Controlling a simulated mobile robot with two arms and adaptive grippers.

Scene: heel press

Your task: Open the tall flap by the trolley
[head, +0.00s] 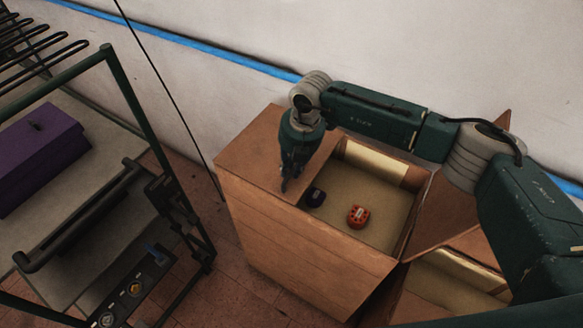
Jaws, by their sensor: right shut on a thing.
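The brown box (300,265) stands beside the trolley (140,110). A flat brown flap (252,150) covers the left part of its top, on the trolley side. Another flap (450,212) on the right side is raised and tilted outward. My right gripper (285,186) points down at the inner edge of the left flap and is shut on it; the exact contact of the fingertips is hard to see. My left gripper is not in view.
Inside the box lie a red-orange item (358,216) and a dark blue item (316,197). A purple box (40,150) sits on the trolley. A second open compartment (450,280) shows at lower right. The white wall (230,90) is close behind.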

